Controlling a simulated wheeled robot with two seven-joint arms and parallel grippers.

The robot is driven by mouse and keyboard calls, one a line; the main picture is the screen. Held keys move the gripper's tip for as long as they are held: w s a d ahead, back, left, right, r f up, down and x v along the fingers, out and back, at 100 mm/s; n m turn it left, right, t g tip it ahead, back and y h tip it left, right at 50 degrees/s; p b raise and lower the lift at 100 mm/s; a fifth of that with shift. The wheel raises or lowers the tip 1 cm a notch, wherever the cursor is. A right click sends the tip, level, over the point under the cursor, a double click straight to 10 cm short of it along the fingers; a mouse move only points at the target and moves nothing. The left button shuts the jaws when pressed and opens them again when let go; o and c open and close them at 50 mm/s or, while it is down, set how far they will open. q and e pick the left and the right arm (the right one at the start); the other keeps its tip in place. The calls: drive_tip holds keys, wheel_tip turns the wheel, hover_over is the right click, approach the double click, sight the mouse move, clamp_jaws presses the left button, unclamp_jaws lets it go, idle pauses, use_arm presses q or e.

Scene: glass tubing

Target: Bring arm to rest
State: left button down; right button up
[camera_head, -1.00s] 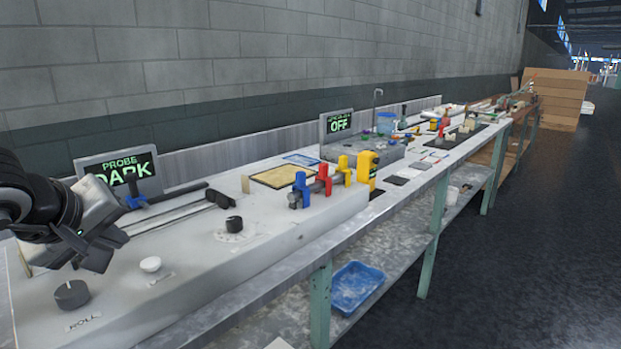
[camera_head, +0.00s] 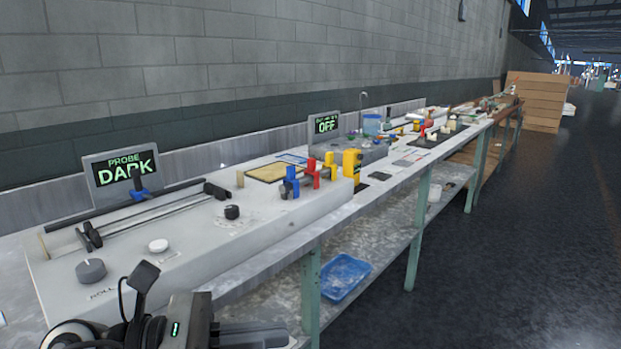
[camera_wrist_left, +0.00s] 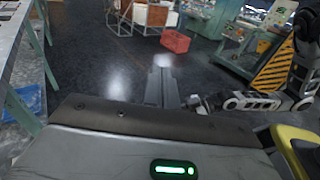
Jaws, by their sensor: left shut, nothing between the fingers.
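My left gripper (camera_head: 256,333) is low at the bottom of the head view, in front of the bench. Its fingers show in the left wrist view (camera_wrist_left: 162,88), shut together with nothing between them, over dark floor. It touches no object that I can see. A white and black arm part (camera_wrist_left: 262,101), probably of my right arm, shows at the right of the wrist view; whether its jaws are open is unclear.
The white bench fixture (camera_head: 120,262) with knobs, rails and a "PROBE DARK" display (camera_head: 121,176) stands close to the left arm. A blue tray (camera_head: 342,277) lies on the lower shelf. A red crate (camera_wrist_left: 175,41) stands on the floor. The aisle at right is clear.

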use_arm(q)
drive_tip(key=w+a+f+n+t+y, duration=0.3)
drive_tip(key=n+t, duration=0.4)
drive_tip(key=n, duration=0.9)
drive_tip(key=w+a+f+n+t+y, duration=0.1)
drive_tip(key=a+f+n+t+y, duration=0.45)
drive_tip(key=n, duration=1.05)
drive_tip(key=s+f+n+g+y, duration=0.2)
drive_tip(key=s+f+n, duration=0.3)
drive_tip(key=f+n, duration=0.4)
drive_tip(key=s+f+n+g+y, duration=0.3)
drive_tip(key=s+f+n, duration=0.3)
drive_tip(key=f+n, duration=0.3)
drive_tip(key=shift+s+f, duration=0.3)
drive_tip(key=shift+f, duration=0.65)
use_arm(e)
drive_tip(key=shift+s+d+f, duration=0.1)
drive_tip(key=shift+s+f, duration=0.05)
drive_tip(key=shift+f, duration=0.35)
drive_tip(key=shift+s+d+f, duration=0.1)
drive_tip(key=shift+f, duration=0.35)
use_arm(q)
drive_tip(key=shift+g, duration=0.25)
